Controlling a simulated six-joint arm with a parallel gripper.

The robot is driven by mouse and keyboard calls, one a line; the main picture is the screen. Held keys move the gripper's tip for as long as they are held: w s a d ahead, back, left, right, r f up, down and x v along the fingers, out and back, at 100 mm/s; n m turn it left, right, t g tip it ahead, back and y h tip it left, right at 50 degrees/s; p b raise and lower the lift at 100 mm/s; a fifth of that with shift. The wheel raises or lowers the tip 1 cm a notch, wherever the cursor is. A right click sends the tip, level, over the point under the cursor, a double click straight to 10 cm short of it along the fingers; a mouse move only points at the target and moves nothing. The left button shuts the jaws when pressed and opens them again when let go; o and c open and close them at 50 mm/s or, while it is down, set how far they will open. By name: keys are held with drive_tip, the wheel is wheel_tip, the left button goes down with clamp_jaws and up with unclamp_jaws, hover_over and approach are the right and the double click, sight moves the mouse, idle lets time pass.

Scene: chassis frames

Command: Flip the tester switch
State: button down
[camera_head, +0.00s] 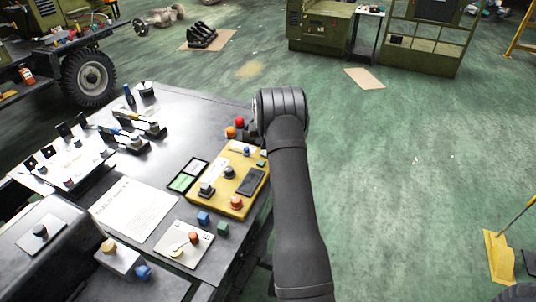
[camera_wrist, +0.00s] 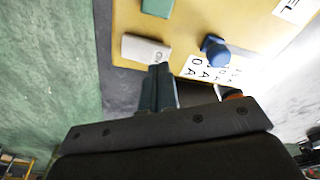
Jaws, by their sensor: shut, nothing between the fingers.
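A yellow panel (camera_head: 222,198), which seems to be the tester, lies at the table's right edge and carries several knobs and a dark screen (camera_head: 251,182). In the wrist view the yellow panel (camera_wrist: 245,22) fills the upper right. A blue lever or knob (camera_wrist: 213,48) stands on it beside a white lettered label (camera_wrist: 208,70). A pale block with small lettering (camera_wrist: 143,49) sits at the panel's edge. My gripper (camera_wrist: 159,70) is shut and empty, its tips close to the pale block; contact cannot be told. In the head view my arm hides the fingers.
Red and orange round knobs (camera_head: 231,132) stand just left of my wrist. Green floor (camera_head: 400,180) lies open to the right.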

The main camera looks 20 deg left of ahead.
drive_tip(key=shift+f, duration=0.9)
idle(0.6)
drive_tip(key=shift+r, duration=3.55)
drive_tip(key=shift+f, duration=0.1)
wheel_tip(320, 180, down, 7)
drive_tip(key=shift+r, duration=0.2)
